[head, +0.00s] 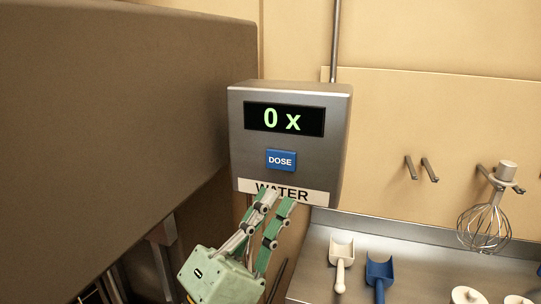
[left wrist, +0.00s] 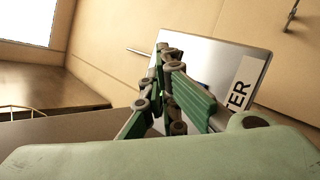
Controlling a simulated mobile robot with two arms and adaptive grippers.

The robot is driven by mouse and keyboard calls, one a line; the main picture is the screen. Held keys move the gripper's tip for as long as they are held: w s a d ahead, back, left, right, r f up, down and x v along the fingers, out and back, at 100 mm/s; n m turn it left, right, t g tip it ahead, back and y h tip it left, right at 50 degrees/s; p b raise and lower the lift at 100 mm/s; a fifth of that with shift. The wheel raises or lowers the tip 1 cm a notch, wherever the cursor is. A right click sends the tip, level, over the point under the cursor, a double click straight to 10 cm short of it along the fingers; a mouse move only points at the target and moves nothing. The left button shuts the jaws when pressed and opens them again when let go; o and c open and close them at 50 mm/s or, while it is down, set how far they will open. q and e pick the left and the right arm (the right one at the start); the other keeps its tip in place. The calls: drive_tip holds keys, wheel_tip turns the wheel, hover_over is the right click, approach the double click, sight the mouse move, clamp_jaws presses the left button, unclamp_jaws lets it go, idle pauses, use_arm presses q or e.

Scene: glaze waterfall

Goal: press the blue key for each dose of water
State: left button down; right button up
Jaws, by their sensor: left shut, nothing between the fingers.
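The grey water dispenser box (head: 338,150) is on the wall, with a display (head: 284,119) reading "0 x". The blue key (head: 281,160) marked "DOSE" sits below the display, above a white "WATER" label (head: 250,187). My left gripper (head: 279,197) is shut and empty. Its fingertips are just below the key and overlap the label in the head view; I cannot tell whether they touch the box. My right gripper is not in view.
A large brown hood or cabinet (head: 120,110) fills the left side, close to the box. On the right, a metal counter (head: 312,262) holds a white scoop (head: 341,258) and a blue scoop (head: 379,272). A whisk (head: 485,225) hangs from wall hooks.

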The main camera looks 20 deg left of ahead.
sight(281, 160)
use_arm(q)
drive_tip(key=shift+s+a+r, duration=0.2)
drive_tip(key=shift+s+r, duration=0.05)
drive_tip(key=shift+r, duration=0.25)
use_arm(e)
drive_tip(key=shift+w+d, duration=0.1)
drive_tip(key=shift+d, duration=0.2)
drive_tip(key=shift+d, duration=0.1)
use_arm(q)
drive_tip(key=shift+w, duration=0.1)
drive_tip(key=shift+w+d+b, duration=0.2)
drive_tip(key=shift+w+b, duration=0.25)
drive_tip(key=shift+w, duration=3.9)
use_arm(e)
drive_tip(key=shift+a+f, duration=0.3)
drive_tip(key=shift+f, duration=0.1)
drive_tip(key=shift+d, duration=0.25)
